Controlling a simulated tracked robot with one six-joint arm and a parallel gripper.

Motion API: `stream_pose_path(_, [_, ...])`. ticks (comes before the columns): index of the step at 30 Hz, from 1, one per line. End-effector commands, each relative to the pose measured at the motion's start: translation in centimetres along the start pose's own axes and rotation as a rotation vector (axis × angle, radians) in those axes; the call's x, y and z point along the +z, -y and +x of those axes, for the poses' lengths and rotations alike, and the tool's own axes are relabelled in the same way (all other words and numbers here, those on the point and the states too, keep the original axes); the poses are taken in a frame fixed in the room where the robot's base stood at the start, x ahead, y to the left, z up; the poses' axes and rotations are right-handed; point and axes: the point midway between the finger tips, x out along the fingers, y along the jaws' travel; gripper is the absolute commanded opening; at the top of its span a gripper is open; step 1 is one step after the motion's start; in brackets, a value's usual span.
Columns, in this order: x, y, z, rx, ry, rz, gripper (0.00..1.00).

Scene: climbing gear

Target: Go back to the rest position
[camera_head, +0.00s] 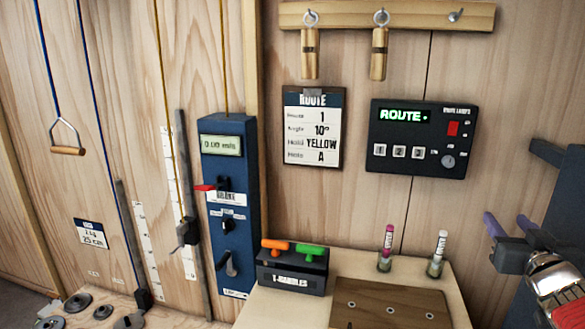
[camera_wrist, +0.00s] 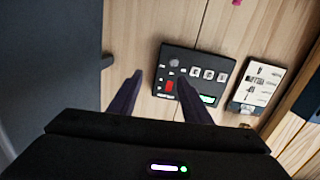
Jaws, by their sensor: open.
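My gripper (camera_head: 508,226) is at the right edge in the head view, its two purple fingers apart with nothing between them. In the wrist view the fingers of my gripper (camera_wrist: 156,98) stand open toward the wooden wall. The black route panel (camera_head: 422,138) on the wall has a lit green "ROUTE" display, a red switch, numbered buttons and a dial. It also shows rotated in the wrist view (camera_wrist: 212,60), beyond the fingertips. My gripper is right of and below the panel in the head view and apart from it.
A wooden bench (camera_head: 440,280) below holds a black box (camera_head: 291,278) with orange and green handles, and two marker pens in cups (camera_head: 437,264). A route card (camera_head: 313,127) and a blue control column (camera_head: 228,180) are on the wall. Dark blue structure stands at the right.

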Motion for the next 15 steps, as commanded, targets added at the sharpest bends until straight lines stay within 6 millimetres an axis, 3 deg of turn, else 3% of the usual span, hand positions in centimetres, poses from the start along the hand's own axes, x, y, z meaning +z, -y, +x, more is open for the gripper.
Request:
stream_pose_path(8, [2.7,-2.2,-0.3,0.094,0.102,-0.030,0.44])
stream_pose_path(15, [6.6,-5.0,-2.0,0.216,0.258,-0.044,0.44])
